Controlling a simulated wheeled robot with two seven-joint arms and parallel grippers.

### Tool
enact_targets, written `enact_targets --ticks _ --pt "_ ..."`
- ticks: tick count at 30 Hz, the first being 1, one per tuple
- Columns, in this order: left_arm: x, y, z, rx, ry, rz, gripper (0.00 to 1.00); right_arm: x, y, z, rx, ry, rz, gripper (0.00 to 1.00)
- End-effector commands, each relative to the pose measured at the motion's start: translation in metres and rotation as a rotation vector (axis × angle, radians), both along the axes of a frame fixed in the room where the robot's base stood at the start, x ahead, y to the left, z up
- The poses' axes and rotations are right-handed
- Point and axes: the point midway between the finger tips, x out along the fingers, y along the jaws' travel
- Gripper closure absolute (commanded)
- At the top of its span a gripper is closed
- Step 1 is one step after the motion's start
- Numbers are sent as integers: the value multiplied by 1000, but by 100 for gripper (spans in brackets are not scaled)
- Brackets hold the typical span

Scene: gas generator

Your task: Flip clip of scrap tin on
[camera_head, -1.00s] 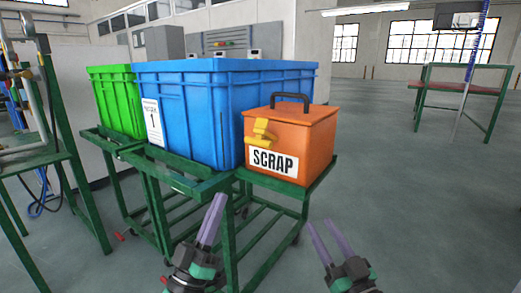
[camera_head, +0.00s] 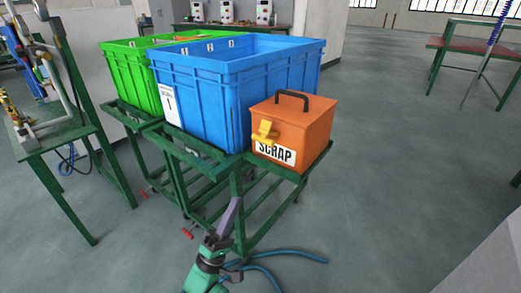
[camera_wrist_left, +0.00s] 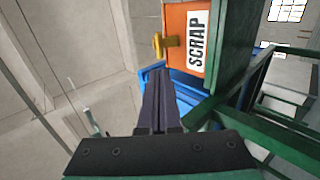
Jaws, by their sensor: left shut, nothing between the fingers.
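The orange scrap tin (camera_head: 305,125) with a dark handle on its lid stands on a green cart beside the blue crate. Its yellow clip (camera_head: 265,133) is on the front face, above the white SCRAP label (camera_head: 275,153). The lid looks closed. My left gripper (camera_head: 233,203) is in front of the cart, below the tin and apart from it, shut and empty. In the left wrist view its purple fingers (camera_wrist_left: 158,98) are together, and the yellow clip (camera_wrist_left: 163,45) and orange tin (camera_wrist_left: 182,22) show beyond them. My right gripper is not in view.
The blue crate (camera_head: 205,105) stands left of the tin, with a green crate (camera_head: 125,75) behind it. The green cart frame (camera_head: 238,185) is close to my left gripper. A blue hose (camera_head: 290,252) lies on the floor.

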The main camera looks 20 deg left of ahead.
Motion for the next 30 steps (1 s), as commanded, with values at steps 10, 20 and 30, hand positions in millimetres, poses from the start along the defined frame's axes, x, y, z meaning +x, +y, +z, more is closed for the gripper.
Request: enact_targets --ticks 10,20,30 --pt "17 -7 23 -2 -5 1 100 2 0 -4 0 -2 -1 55" --pt "62 -25 78 -2 -6 2 100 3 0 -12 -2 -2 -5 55" --pt "86 -34 106 1 0 2 100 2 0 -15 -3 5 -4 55"
